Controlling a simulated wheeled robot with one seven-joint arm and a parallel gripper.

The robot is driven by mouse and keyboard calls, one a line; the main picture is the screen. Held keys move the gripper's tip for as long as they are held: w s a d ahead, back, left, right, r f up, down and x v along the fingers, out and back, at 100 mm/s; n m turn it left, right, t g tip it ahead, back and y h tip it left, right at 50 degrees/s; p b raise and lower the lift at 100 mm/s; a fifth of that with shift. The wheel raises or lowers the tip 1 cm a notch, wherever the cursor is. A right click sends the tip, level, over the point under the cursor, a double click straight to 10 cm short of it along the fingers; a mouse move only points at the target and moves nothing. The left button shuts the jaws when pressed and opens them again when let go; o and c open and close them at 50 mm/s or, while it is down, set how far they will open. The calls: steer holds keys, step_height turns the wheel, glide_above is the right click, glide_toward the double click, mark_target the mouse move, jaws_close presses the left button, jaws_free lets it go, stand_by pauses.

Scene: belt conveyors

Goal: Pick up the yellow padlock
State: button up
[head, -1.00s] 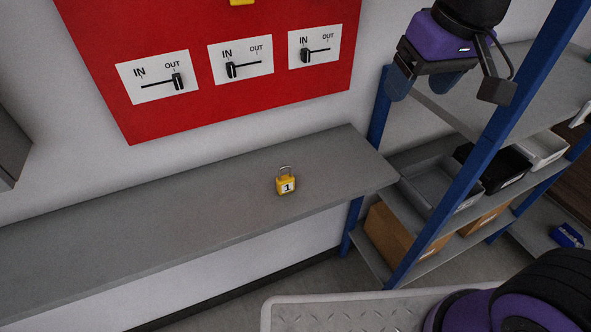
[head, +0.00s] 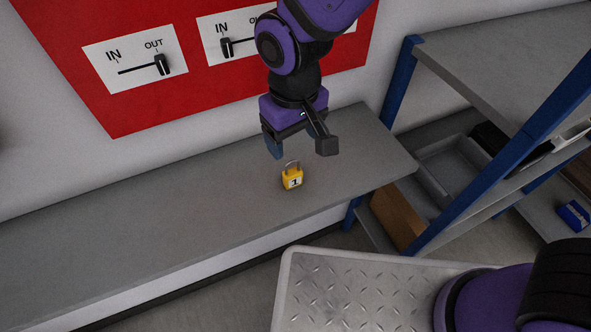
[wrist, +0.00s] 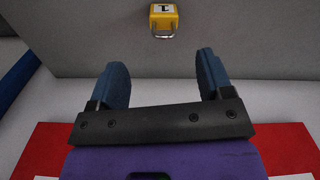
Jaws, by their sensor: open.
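My gripper (head: 275,150) hangs just above and behind the padlock, fingers pointing down. In the wrist view its two blue fingers (wrist: 160,75) are spread wide with nothing between them.
A red panel (head: 100,105) with IN/OUT sliders is on the wall behind the shelf. A blue-framed rack (head: 400,80) with a grey bin (head: 440,185) and a cardboard box (head: 395,215) stands at right. The shelf left of the padlock is clear.

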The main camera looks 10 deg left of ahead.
glide_above(292, 171)
steer(key=f, duration=0.4)
steer(key=shift+w+d+f, duration=0.15)
steer(key=shift+d+f, duration=0.1)
steer(key=shift+f, duration=0.1)
steer(key=shift+a+f, duration=0.15)
steer(key=shift+f, duration=1.15)
steer(key=shift+a+f, duration=0.1)
steer(key=shift+f, duration=1.15)
steer(key=c, duration=1)
